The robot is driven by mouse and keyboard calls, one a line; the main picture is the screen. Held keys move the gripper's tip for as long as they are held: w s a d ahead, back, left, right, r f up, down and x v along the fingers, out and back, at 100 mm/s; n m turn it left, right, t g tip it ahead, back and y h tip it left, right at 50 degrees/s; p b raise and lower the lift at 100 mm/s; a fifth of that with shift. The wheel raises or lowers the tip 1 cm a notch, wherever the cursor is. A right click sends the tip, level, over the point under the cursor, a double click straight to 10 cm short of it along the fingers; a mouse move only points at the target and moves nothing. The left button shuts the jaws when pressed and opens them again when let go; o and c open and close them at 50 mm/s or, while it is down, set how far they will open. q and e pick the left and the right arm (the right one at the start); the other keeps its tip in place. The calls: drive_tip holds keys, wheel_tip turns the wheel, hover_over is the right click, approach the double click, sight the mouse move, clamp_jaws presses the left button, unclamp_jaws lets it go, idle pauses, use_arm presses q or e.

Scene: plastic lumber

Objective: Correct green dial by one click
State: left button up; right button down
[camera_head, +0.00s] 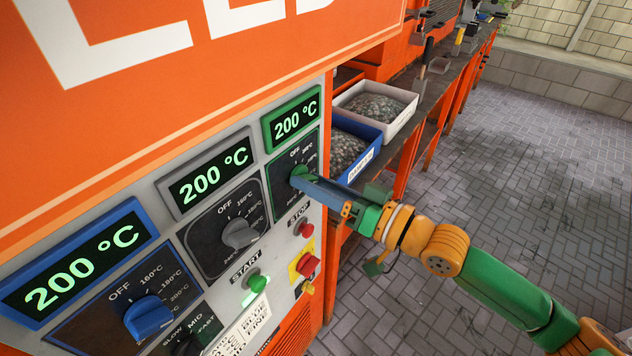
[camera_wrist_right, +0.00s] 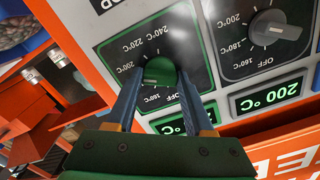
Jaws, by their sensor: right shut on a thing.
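The green dial (camera_head: 297,174) sits on a dark green-framed panel (camera_head: 283,203) at the right end of the machine's front. The display (camera_head: 296,119) above it reads 200 °C. My right gripper (camera_head: 303,180) reaches in from the right and is shut on the green dial. In the right wrist view the green dial (camera_wrist_right: 158,71) lies between the two blue-grey fingers of the right gripper (camera_wrist_right: 159,78), one on each side. The fingers hide part of the scale. In the head view the gripper covers the dial's lower right. My left gripper is not in view.
A grey dial (camera_head: 239,234) and a blue dial (camera_head: 148,317) sit left of the green one; their displays also read 200 °C. A green start button (camera_head: 257,282) and red stop buttons are below. Bins of granules (camera_head: 376,106) stand behind. Paved floor at right is clear.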

drive_tip(key=shift+n, duration=0.4)
drive_tip(key=shift+r+n+b, duration=0.1)
drive_tip(key=shift+n+b, duration=0.65)
drive_tip(key=shift+n, duration=2.65)
drive_tip(key=c, duration=0.6)
unclamp_jaws()
drive_tip(key=o, duration=0.3)
drive_tip(key=shift+a, duration=0.1)
